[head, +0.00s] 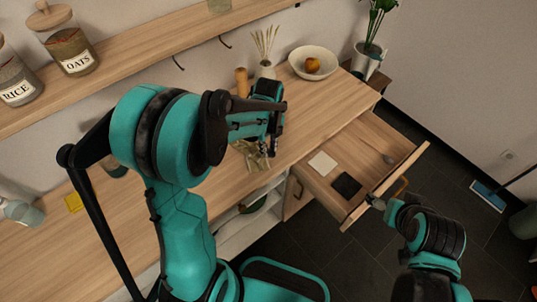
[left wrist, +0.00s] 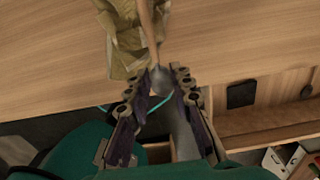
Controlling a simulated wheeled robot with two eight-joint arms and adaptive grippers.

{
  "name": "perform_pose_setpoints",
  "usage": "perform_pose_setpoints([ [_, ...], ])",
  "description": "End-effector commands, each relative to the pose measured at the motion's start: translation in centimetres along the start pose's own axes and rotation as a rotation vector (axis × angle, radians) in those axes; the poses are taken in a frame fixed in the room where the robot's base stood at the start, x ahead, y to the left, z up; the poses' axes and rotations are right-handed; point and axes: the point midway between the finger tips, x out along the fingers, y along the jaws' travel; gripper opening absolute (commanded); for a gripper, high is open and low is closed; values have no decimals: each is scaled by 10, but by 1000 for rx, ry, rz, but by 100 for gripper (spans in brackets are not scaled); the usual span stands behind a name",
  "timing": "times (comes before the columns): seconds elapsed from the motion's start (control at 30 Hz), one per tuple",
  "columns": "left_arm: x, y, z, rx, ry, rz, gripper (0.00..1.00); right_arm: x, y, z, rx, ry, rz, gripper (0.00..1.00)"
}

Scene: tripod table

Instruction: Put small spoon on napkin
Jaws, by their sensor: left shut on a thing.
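The small spoon (left wrist: 161,79) shows in the left wrist view, with a greyish bowl and a light handle that lies across the napkin. My left gripper (left wrist: 156,86) is shut on the spoon at its bowl end. The olive-beige, crumpled napkin (left wrist: 122,40) is just beyond the fingertips on the wooden counter. In the head view my left gripper (head: 270,145) is over the counter's front part, beside the napkin (head: 249,153); the spoon is hard to make out there. My right gripper (head: 377,203) is at the open drawer's front; its fingers are too small to judge.
The open drawer (head: 408,163) holds a white square (head: 323,163), a black square (head: 346,185) and a small grey item (head: 388,159). A bowl (head: 324,58) with fruit and a vase (head: 266,70) stand at the counter's back. The counter's left part is mostly clear.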

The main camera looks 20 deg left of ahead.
Motion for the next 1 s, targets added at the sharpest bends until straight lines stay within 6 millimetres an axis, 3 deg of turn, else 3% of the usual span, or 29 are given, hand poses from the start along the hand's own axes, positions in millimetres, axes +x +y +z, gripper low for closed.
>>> perform_pose_setpoints([
  [0.27,39,0,0,0,0,0,5,15,0,10,0,0,0,83],
  [0.67,43,0,0,0,0,0,5,17,0,12,0,0,0,83],
  [0.7,42,0,0,0,0,0,31,16,0,12,0,0,0,83],
  [1.0,40,0,0,0,0,0,31,15,0,11,0,0,0,83],
])
